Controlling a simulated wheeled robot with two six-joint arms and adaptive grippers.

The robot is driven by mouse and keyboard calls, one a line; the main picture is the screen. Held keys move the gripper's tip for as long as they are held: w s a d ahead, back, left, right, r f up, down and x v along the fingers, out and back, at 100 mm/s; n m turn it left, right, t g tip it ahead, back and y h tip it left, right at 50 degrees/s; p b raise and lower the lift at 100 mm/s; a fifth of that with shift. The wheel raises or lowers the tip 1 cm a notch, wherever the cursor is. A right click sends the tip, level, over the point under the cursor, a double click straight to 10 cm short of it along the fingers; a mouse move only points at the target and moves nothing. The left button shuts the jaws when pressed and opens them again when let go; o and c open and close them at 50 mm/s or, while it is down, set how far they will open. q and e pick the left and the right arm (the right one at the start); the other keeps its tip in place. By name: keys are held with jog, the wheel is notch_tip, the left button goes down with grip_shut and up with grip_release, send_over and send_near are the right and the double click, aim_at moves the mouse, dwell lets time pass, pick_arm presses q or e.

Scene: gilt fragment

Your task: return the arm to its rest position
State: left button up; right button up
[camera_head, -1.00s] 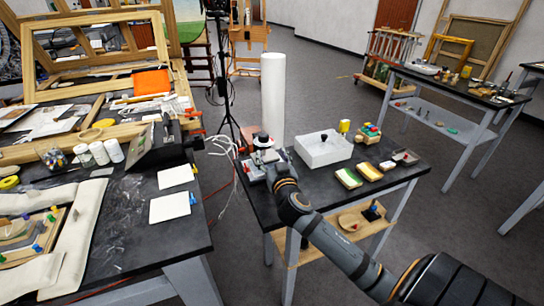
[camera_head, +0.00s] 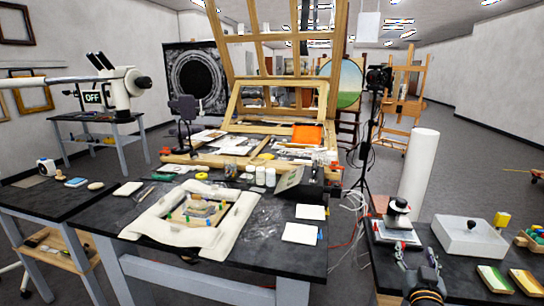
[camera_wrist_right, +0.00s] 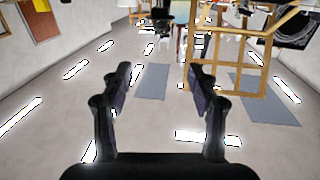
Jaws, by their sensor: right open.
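My right gripper (camera_head: 416,254) shows at the bottom right of the head view, in front of the right-hand black table (camera_head: 382,258). Only its end and a short piece of my arm are visible there. In the right wrist view the two dark fingers of the right gripper (camera_wrist_right: 160,88) stand well apart with nothing between them. Behind them are the pale ceiling and its bright lights, so the gripper points upward. My left gripper is in neither view.
A small device with a black knob (camera_head: 397,212), a white box (camera_head: 468,237) and sponge-like blocks (camera_head: 494,279) sit on the right-hand table. A white cylinder (camera_head: 418,175) stands behind. The middle table (camera_head: 268,238) carries a padded frame (camera_head: 222,247). Open floor lies at the back right.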

jog(key=s+a+f+n+g+y, duration=0.1)
jog(key=s+a+f+g+y, duration=0.1)
jog(key=s+a+f+g, duration=0.45)
jog(key=s+a+f+n+g+y, duration=0.1)
jog(key=s+f+g, duration=0.2)
jog(key=s+f, duration=0.75)
jog(key=s+a+f+n+g+y, duration=0.35)
jog(key=s+a, duration=0.35)
jog(key=s, duration=0.3)
jog(key=s+d+f+g+p, duration=0.1)
jog(key=d+f, duration=0.1)
jog(key=f, duration=1.1)
jog(key=s+d+f, duration=0.1)
jog(key=d+f, duration=0.1)
jog(key=f, duration=1.1)
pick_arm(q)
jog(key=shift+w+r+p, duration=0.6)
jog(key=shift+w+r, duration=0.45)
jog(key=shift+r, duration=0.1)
pick_arm(e)
jog(key=s+f+g, duration=0.1)
jog(key=s+f, duration=1.3)
jog(key=s, duration=0.4)
jog(key=shift+d+f+m, duration=0.35)
jog(key=shift+f, duration=0.05)
